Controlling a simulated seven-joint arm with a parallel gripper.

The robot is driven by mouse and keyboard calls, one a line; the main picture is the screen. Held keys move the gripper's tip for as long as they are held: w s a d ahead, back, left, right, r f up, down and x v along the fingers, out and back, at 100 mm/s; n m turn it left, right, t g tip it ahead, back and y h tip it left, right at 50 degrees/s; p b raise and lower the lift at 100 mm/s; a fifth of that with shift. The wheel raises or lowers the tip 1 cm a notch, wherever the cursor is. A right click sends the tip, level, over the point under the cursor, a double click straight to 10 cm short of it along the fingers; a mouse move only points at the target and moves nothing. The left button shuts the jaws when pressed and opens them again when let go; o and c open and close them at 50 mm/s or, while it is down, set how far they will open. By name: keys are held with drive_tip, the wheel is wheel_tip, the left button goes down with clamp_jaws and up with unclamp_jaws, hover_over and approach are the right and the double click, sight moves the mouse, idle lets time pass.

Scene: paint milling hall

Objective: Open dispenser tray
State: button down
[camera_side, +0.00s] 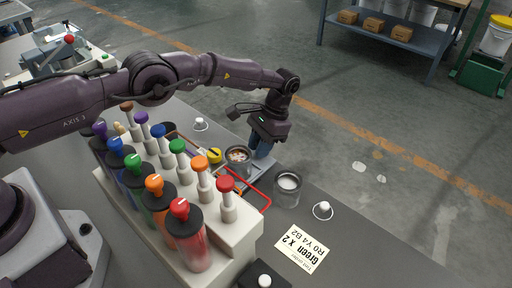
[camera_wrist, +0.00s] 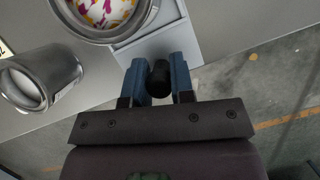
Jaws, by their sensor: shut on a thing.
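The dispenser (camera_side: 228,240) is a pale block carrying several bottles with coloured knobs. Its tray (camera_side: 262,170) is a light grey plate at the block's far side; it also shows in the wrist view (camera_wrist: 158,43). A metal can (camera_side: 238,163) with white, yellow and magenta paint stands on the tray, and shows in the wrist view (camera_wrist: 140,17). My gripper (camera_side: 262,150) is at the tray's outer edge. In the wrist view my gripper (camera_wrist: 158,80) has its blue fingers on either side of the tray's black knob (camera_wrist: 159,77), shut on it. The knob is hidden in the side view.
A second can (camera_side: 287,190) with white contents stands on the bench, near the red rail (camera_side: 262,185). A white order card (camera_side: 300,248) lies at the front. White knobs (camera_side: 322,210) sit on the bench. Open floor lies beyond its edge.

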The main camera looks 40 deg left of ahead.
drive_tip(key=shift+d, duration=0.1)
drive_tip(key=c, duration=1)
unclamp_jaws()
drive_tip(key=shift+w+r, duration=0.1)
drive_tip(key=shift+w+r, duration=0.1)
drive_tip(key=shift+r, duration=0.15)
drive_tip(key=r, duration=0.9)
drive_tip(key=shift+w+d, duration=0.1)
drive_tip(key=shift+w, duration=0.25)
drive_tip(key=shift+w, duration=0.1)
